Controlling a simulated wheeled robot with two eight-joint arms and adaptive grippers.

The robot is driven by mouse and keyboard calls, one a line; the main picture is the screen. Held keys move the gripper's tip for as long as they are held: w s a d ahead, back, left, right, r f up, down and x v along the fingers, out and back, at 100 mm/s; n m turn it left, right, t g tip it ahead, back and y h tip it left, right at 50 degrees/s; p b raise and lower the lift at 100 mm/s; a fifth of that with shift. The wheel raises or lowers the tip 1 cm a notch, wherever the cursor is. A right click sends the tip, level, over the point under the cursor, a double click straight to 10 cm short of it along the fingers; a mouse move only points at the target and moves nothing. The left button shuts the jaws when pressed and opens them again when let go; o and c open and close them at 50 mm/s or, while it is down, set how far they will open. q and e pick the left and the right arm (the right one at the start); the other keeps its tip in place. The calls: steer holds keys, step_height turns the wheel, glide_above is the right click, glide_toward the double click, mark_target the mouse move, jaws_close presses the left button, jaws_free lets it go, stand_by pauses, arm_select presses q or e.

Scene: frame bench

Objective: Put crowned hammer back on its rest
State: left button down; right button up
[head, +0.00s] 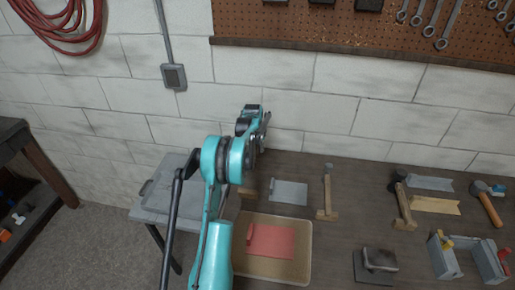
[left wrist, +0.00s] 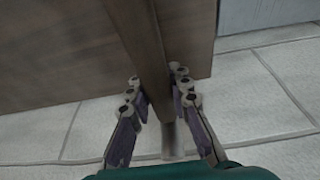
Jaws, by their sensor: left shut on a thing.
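My left gripper (head: 258,125) is raised over the back left of the bench, in front of the white wall. In the left wrist view its two fingers (left wrist: 157,95) are shut on a brown wooden handle (left wrist: 150,62), with a grey end (left wrist: 172,142) showing past the fingers. I take this for the crowned hammer; its crown is not clear to see. In the head view the arm mostly hides it. My right gripper is not in view.
A tan tray (head: 300,275) with a red plate (head: 270,241) lies below. A grey plate (head: 290,191) is behind it. A mallet (head: 488,205), a vise-like grey fixture (head: 440,258) and a dark block (head: 373,268) stand on the right. The bench (head: 345,245) is clear between them.

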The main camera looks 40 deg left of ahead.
mark_target(256, 149)
arm_select(q)
steer(key=shift+f+b, duration=1)
steer(key=shift+f, duration=0.45)
steer(key=c, duration=1.3)
jaws_free()
steer(key=shift+r, duration=0.1)
steer(key=v, duration=1.2)
steer(key=shift+s+d, duration=0.1)
steer(key=shift+d, duration=0.1)
